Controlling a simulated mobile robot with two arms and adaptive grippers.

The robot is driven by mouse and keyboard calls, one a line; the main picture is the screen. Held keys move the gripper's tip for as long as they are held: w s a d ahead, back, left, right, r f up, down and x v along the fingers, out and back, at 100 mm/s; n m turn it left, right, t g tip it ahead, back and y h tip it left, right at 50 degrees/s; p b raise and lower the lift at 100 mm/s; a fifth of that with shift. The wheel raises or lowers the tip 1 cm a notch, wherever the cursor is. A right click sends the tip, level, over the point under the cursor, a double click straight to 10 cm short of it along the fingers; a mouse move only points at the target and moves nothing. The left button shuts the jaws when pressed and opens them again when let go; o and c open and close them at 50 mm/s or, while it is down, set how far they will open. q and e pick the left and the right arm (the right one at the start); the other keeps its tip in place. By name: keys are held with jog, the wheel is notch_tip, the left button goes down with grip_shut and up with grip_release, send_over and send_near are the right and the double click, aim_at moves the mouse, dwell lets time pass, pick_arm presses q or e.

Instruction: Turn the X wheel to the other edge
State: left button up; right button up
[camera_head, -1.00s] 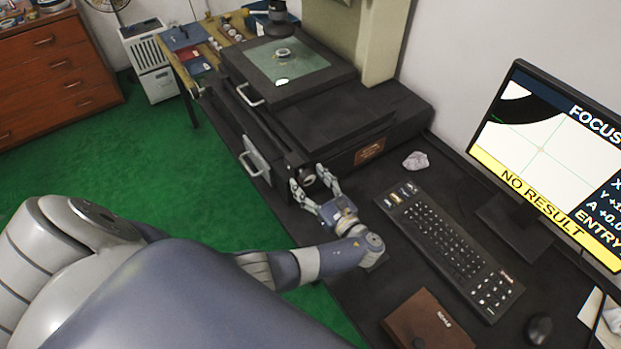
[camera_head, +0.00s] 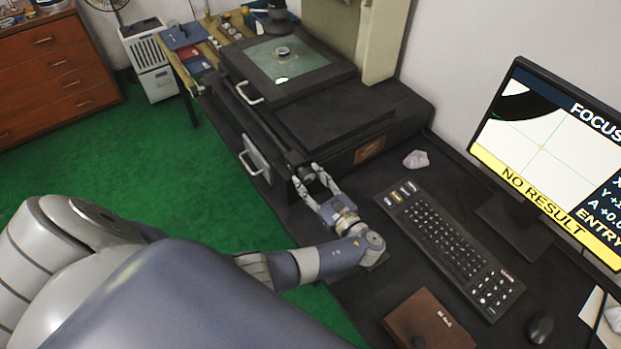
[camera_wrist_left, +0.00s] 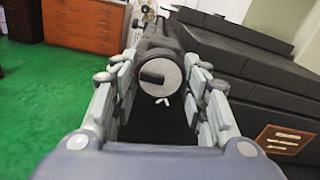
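The X wheel appears to be the dark round knob with a pale end face (camera_wrist_left: 160,77) on the near end of the machine's rail. It also shows in the head view, small and partly hidden (camera_head: 307,171). My left gripper (camera_head: 311,178) is open at that end of the machine. In the wrist view its two fingers (camera_wrist_left: 163,85) stand on either side of the knob, with a visible gap on both sides. I cannot tell how deep the fingertips reach along it. The monitor (camera_head: 545,150) shows a dark curved edge at upper left, a crosshair and "NO RESULT". My right gripper is not in view.
The measuring machine has a glass stage (camera_head: 288,62) with a small ring on it. Green floor lies left of the machine.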

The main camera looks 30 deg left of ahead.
pick_arm(q)
jog(key=shift+o, duration=1.3)
jog(key=v, duration=1.2)
